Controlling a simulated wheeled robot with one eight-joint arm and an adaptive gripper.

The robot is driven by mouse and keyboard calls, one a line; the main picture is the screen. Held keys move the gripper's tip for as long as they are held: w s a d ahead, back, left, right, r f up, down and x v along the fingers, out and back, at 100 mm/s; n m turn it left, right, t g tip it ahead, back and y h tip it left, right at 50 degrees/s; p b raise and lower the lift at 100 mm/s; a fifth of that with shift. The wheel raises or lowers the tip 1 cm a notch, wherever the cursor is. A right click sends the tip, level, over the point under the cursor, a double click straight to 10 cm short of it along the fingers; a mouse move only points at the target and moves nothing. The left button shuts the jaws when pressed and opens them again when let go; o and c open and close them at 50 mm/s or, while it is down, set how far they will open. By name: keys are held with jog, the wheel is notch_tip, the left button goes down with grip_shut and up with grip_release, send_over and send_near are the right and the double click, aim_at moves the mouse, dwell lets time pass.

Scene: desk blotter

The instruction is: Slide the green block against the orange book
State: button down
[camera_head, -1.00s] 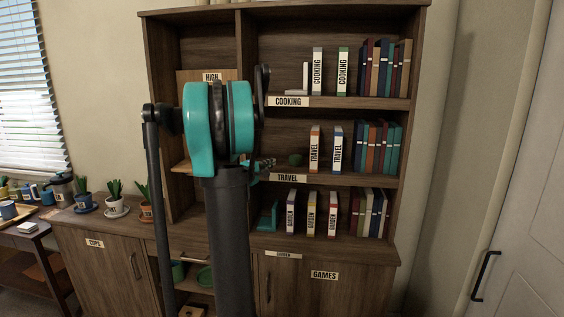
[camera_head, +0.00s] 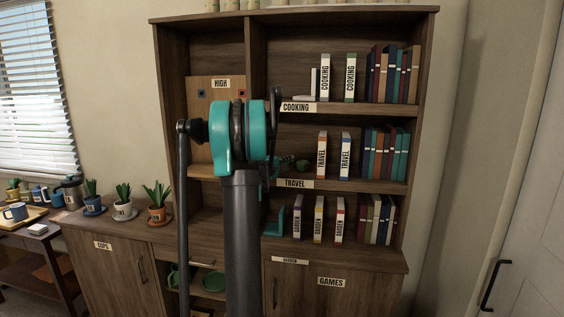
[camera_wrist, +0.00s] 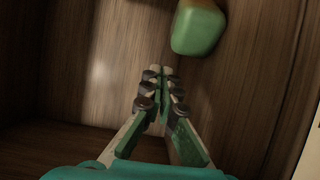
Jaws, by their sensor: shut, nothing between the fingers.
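The green block (camera_head: 302,164) sits on the middle shelf marked TRAVEL, left of the orange book (camera_head: 322,155), which stands upright with a white TRAVEL spine. A small gap seems to show between them. In the wrist view the green block (camera_wrist: 198,30) lies just beyond and right of my fingertips. My gripper (camera_wrist: 160,78) is shut and empty, low over the wooden shelf, apart from the block. In the head view my arm hides most of the gripper, which is left of the block.
A blue-marked TRAVEL book (camera_head: 345,155) stands right of the orange one, then a row of dark books (camera_head: 385,153). The cooking shelf (camera_head: 345,107) is above. A wooden upright and HIGH panel (camera_head: 221,95) are left. A pale edge (camera_wrist: 305,140) shows at right in the wrist view.

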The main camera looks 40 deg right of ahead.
aim_at(299, 162)
jog(key=shift+s+f, duration=0.1)
jog(key=shift+s, duration=0.7)
jog(key=shift+s+a, duration=0.1)
jog(key=shift+s, duration=1.85)
